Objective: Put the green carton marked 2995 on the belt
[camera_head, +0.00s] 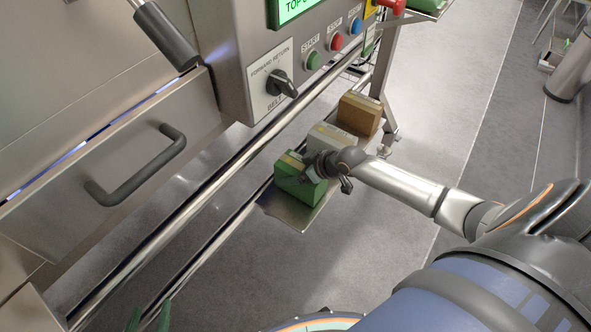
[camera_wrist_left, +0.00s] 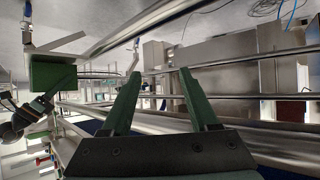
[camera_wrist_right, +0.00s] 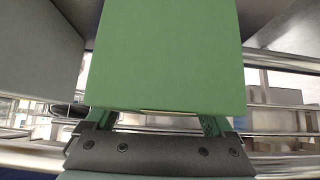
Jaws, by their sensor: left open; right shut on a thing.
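The green carton (camera_head: 298,181) stands at the near end of a small metal shelf (camera_head: 292,208), beside a grey carton (camera_head: 331,139) and a brown carton (camera_head: 358,113). No number is readable on it. My right gripper (camera_head: 322,170) is shut on the green carton; in the right wrist view the carton (camera_wrist_right: 165,55) fills the space ahead of the fingers. The left wrist view also shows the green carton (camera_wrist_left: 53,76) at its left. My left gripper (camera_wrist_left: 158,74) is open and empty, its fingertips low in the head view (camera_head: 149,314). The belt is not clearly seen.
Steel rails (camera_head: 190,208) run along the machine in front of the shelf. A drawer-like panel with a dark handle (camera_head: 140,170) is at left. A control box holds a belt knob (camera_head: 281,84) and several buttons. Open floor (camera_head: 400,240) lies right of the shelf.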

